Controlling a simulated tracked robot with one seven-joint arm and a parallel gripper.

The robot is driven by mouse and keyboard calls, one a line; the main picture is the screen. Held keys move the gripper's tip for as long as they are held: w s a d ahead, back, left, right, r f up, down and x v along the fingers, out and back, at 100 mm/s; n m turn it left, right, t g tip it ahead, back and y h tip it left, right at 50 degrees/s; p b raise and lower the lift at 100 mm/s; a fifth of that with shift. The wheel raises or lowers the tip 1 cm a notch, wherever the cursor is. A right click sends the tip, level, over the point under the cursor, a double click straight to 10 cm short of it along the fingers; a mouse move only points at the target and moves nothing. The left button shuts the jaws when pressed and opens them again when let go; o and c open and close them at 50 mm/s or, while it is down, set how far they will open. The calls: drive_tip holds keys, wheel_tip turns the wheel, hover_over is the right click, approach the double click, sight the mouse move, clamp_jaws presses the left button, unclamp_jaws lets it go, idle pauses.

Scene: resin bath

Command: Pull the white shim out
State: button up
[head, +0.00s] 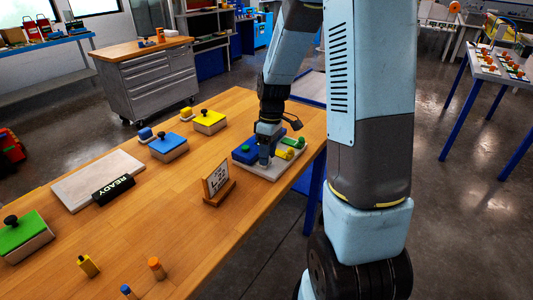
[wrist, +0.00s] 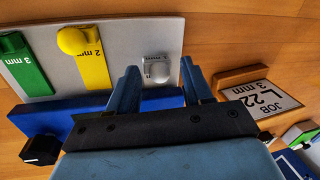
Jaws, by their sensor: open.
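The white shim (wrist: 157,70), with a pale knob and a partly hidden "mm" mark, lies on a light grey plate (wrist: 125,25) in the wrist view. A yellow 2 mm shim (wrist: 93,65) and a green 3 mm shim (wrist: 25,65) lie left of it. A blue block (wrist: 55,117) with a black knob borders the shims' near ends. My gripper (wrist: 158,65) is open, with one finger on each side of the white shim's knob; I cannot tell whether they touch it. In the head view my gripper (head: 266,158) points down at the plate and hides the white shim.
Blocks with yellow (head: 209,121), blue (head: 168,146) and green (head: 24,233) tops and a READY plate (head: 95,180) are further left.

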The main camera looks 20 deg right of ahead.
sight(277, 172)
drive_tip(key=shift+c, duration=0.4)
clamp_jaws()
drive_tip(key=shift+s+d, duration=0.55)
drive_tip(key=shift+s, duration=0.3)
drive_tip(key=shift+s+d, duration=0.55)
drive_tip(key=shift+s, duration=0.25)
drive_tip(key=shift+o, duration=0.4)
unclamp_jaws()
drive_tip(key=shift+w+r, duration=0.1)
wheel_tip(277, 172, up, 13)
drive_tip(key=w+d, duration=0.2)
drive_tip(key=shift+r, duration=0.15)
